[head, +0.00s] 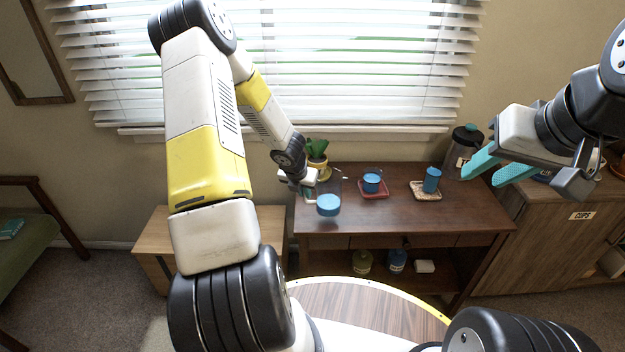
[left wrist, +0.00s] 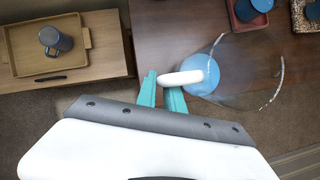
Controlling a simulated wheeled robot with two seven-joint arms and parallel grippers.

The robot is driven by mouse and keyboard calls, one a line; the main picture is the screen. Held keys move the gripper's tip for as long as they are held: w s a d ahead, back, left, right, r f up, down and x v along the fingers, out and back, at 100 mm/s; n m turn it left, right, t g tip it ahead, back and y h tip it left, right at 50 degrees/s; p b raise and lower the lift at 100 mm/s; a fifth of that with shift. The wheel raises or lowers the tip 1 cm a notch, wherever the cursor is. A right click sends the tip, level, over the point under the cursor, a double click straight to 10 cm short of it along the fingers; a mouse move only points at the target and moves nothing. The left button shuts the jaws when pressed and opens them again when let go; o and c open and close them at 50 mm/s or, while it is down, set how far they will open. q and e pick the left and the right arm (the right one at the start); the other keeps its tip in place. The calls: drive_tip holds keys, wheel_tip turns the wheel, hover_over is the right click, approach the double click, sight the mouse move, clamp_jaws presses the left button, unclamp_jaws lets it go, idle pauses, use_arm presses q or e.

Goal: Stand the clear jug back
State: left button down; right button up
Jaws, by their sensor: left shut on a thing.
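The clear jug (head: 328,190) has blue liquid (head: 328,205) in its lower part and looks roughly upright over the left part of the dark desk (head: 400,218). I cannot tell whether its base touches the desk. My left gripper (head: 309,190) is at the jug's left side. In the left wrist view its teal fingers (left wrist: 162,90) are shut on the jug's white handle (left wrist: 180,78); the blue liquid (left wrist: 205,74) shows beyond. My right gripper (head: 497,168) is open and empty, in the air at the right.
A blue cup (head: 371,181) stands on a red coaster (head: 373,195), another blue cup (head: 432,178) on a speckled coaster (head: 424,196). A potted plant (head: 317,152) and a dark canister (head: 463,146) stand behind. A tray with a grey mug (left wrist: 56,40) is on the left cabinet. The desk's front middle is clear.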

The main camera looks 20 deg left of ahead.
use_arm(q)
drive_tip(key=shift+w+a+f, duration=0.35)
drive_tip(key=shift+a+f, duration=0.1)
drive_tip(key=shift+f, duration=0.15)
drive_tip(key=shift+w+a+f, duration=0.3)
drive_tip(key=shift+a+f, duration=0.1)
drive_tip(key=shift+f, duration=0.25)
drive_tip(key=shift+w+a+f, duration=0.35)
drive_tip(key=shift+a+f, duration=0.1)
drive_tip(key=shift+f, duration=0.25)
drive_tip(key=c, duration=1.5)
unclamp_jaws()
drive_tip(key=shift+o, duration=0.2)
